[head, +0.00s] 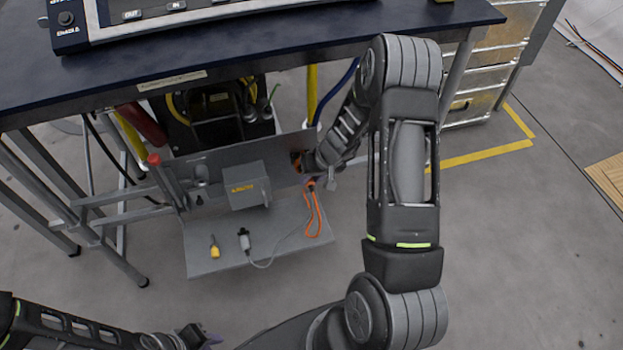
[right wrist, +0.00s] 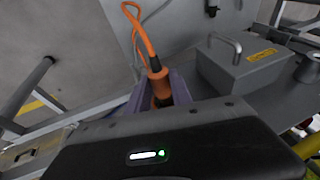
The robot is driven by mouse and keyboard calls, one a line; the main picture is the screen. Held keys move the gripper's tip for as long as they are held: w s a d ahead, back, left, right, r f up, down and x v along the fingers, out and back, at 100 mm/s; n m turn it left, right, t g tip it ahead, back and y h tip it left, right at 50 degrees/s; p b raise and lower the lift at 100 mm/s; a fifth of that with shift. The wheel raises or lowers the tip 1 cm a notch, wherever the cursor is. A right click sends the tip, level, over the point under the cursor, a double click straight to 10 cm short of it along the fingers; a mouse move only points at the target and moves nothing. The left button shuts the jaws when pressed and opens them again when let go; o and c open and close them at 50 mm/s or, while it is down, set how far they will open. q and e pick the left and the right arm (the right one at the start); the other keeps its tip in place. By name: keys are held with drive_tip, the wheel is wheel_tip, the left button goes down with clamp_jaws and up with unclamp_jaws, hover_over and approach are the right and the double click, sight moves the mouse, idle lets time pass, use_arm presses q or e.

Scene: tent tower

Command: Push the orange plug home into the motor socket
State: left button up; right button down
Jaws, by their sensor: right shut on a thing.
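My right gripper (head: 314,180) is at the right end of the grey panel under the bench. It is shut on the orange plug (right wrist: 154,74), which sits between its purple fingers in the right wrist view. The plug's orange cable (head: 313,215) hangs in a loop over the lower shelf. I cannot make out the motor socket, or whether the plug touches it; the gripper and arm cover that area. My left gripper (head: 203,339) is at the bottom edge, away from the panel, and its finger gap is unclear.
A grey box (head: 246,186) with a yellow label stands left of my right gripper. A yellow plug (head: 214,248) and a grey connector (head: 244,240) lie on the shelf (head: 208,265). The dark bench top (head: 300,45) overhangs the panel.

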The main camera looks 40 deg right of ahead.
drive_tip(key=shift+w+d, duration=0.15)
drive_tip(key=shift+w, duration=0.35)
drive_tip(key=shift+w+p, duration=0.1)
drive_tip(key=shift+p, duration=0.2)
drive_tip(key=c, duration=1.1)
unclamp_jaws()
drive_tip(key=shift+o, duration=0.2)
drive_tip(key=p+v, duration=0.1)
drive_tip(key=v, duration=0.6)
drive_tip(key=shift+r, duration=0.35)
drive_tip(key=shift+d, duration=0.15)
